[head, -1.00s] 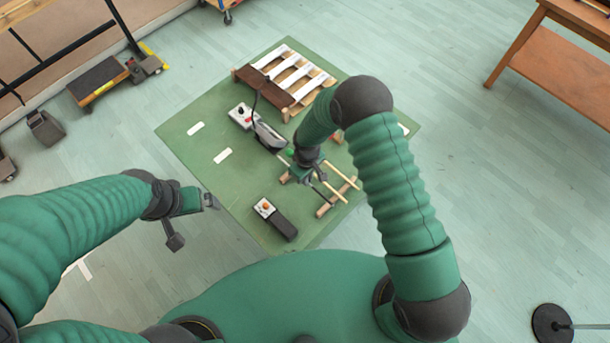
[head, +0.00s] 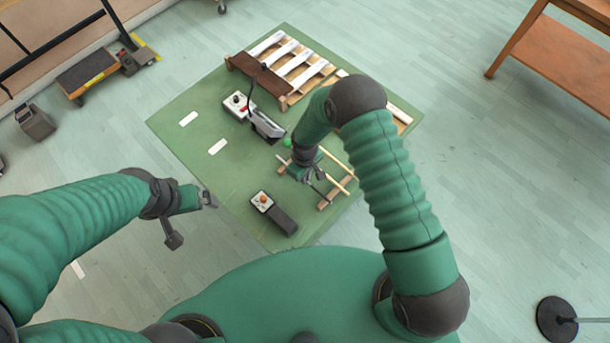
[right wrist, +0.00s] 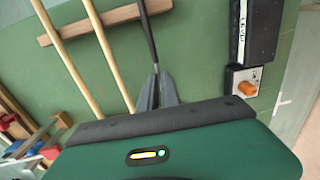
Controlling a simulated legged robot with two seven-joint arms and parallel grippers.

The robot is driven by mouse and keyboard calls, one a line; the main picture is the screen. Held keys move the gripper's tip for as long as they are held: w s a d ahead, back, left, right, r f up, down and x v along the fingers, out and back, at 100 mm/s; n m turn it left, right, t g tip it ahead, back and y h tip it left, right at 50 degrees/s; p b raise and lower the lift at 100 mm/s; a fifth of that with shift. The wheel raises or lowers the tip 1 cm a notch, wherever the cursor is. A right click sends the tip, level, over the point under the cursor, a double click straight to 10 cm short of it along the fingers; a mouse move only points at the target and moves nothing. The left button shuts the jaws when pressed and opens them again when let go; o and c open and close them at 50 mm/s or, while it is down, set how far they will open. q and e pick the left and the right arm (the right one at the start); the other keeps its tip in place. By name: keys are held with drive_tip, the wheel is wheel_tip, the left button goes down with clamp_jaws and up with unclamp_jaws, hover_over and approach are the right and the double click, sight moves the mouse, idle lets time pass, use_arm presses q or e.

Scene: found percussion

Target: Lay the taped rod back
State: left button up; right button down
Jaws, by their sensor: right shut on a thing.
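My right gripper (head: 318,176) is over the wooden rack on the green mat. In the right wrist view its fingers (right wrist: 157,92) are shut on a thin dark rod (right wrist: 148,38), seemingly the taped rod. The rod points away from the fingers and crosses over a wooden rack bar (right wrist: 117,15). I cannot tell whether it touches the bar. Two pale wooden rods (right wrist: 112,62) lie across the same bar beside it. The rack (head: 335,191) is partly hidden by my arm in the head view. My left gripper (head: 208,200) is off the mat's left edge, apart from everything; its jaw state is unclear.
A dark box with an orange knob (head: 262,200) lies near the rack. A grey-white device with a dark pedal (head: 238,104) and a slatted wooden pallet (head: 290,65) stand farther back on the green mat (head: 190,150). A wooden table (head: 560,60) is at the right.

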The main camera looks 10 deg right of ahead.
drive_tip(key=shift+s+a+f+b, duration=0.1)
drive_tip(key=shift+a+f+b, duration=0.15)
drive_tip(key=shift+b, duration=0.05)
drive_tip(key=shift+d, duration=0.1)
drive_tip(key=c, duration=1.5)
unclamp_jaws()
drive_tip(key=shift+d, duration=0.1)
wheel_tip(320, 180, up, 17)
drive_tip(key=b, duration=0.2)
drive_tip(key=shift+f, duration=0.15)
